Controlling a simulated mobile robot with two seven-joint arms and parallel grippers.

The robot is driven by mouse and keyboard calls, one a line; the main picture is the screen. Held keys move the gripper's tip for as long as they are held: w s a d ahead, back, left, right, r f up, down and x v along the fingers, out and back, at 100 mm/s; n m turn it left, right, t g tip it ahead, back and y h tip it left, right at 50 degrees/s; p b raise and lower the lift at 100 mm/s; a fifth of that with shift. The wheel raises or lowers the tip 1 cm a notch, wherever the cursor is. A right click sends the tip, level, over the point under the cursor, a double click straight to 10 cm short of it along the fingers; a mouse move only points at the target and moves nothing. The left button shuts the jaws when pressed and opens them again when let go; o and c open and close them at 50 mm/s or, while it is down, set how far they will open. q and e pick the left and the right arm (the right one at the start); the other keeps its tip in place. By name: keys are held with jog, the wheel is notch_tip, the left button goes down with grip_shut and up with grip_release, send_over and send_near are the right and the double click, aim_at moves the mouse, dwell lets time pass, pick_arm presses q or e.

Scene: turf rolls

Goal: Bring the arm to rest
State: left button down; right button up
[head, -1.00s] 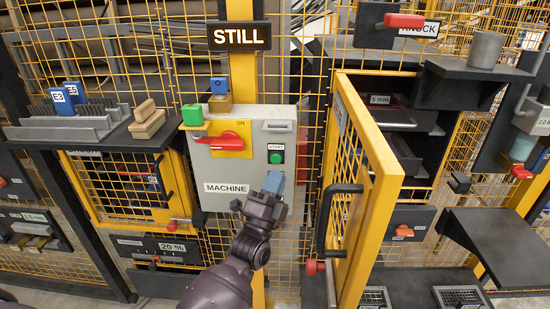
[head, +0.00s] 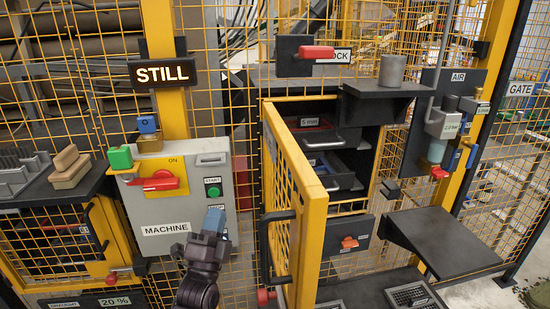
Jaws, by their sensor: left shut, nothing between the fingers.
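My left gripper (head: 213,218) is in the lower middle of the head view, with its dark arm rising from the bottom edge. Its blue-grey fingers point up and are shut with nothing between them. It is in front of the lower right part of the grey machine box (head: 205,182), below the green START button (head: 213,191). I cannot tell whether it touches the box. My right gripper is not in view.
A yellow mesh door (head: 313,240) stands open just right of my gripper, with a dark handle (head: 265,250). A dark shelf (head: 445,240) juts out at right. The sign (head: 163,73) reads STILL. A red switch handle (head: 155,184) is on the box.

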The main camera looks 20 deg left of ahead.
pick_arm(q)
jog(key=s+d+f+n+g+h, duration=0.1)
jog(key=s+f+n+g+h, duration=0.15)
jog(key=f+n+g, duration=0.95)
jog(key=s+a+f+n+g, duration=0.1)
jog(key=s+f, duration=0.7)
jog(key=s, duration=0.3)
jog(key=s+a+f+n+g+y, duration=0.1)
jog(key=s+f+g, duration=0.1)
jog(key=s+f, duration=0.6)
jog(key=s, duration=0.2)
jog(key=shift+s+f, duration=0.4)
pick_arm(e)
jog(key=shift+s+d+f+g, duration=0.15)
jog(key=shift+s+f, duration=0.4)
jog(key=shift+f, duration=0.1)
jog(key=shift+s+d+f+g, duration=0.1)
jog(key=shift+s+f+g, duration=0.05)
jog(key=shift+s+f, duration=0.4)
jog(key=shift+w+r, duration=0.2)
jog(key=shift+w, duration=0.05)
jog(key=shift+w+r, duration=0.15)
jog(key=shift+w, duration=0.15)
